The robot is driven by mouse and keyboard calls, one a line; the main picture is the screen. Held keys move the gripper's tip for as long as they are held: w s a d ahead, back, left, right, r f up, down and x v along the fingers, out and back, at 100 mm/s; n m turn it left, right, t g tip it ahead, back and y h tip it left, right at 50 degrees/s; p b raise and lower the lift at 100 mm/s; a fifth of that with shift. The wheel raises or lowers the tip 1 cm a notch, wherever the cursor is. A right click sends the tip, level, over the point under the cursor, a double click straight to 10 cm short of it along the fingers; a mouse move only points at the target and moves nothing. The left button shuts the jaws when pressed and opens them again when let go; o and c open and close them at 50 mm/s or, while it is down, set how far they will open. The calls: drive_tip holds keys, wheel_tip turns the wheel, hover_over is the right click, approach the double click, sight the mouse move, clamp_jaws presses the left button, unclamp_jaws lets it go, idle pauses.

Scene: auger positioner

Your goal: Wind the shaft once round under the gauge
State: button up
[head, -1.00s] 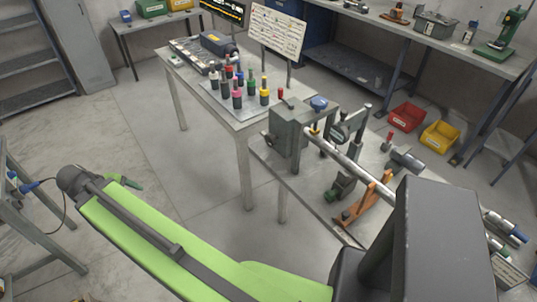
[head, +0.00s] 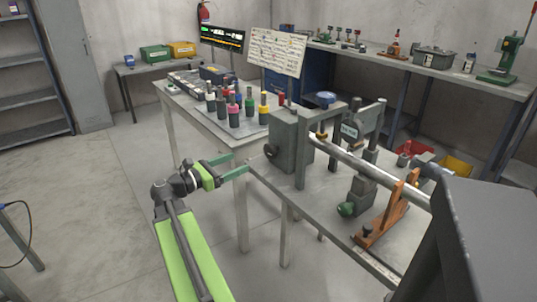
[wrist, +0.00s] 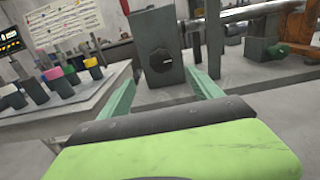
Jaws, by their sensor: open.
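The silver shaft (head: 365,170) runs from a grey housing block (head: 288,140) down to the right, over an orange support (head: 395,205). A dark round knob (head: 270,152) sits on the block's near face and shows between my fingers in the wrist view (wrist: 161,62). A grey labelled unit (head: 352,130), perhaps the gauge, stands on a post by the shaft; its reading cannot be made out. My gripper (head: 240,163) is open and empty, its two green fingers pointing at the block. It is short of the knob, apparently not touching.
A chart board (head: 276,52) and a lit display (head: 222,37) stand behind. The bench (head: 290,185) carries the block and supports. The floor (head: 95,200) at left is clear.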

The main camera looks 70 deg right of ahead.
sight(267, 151)
drive_tip(key=x, duration=1.5)
drive_tip(key=shift+d, duration=0.15)
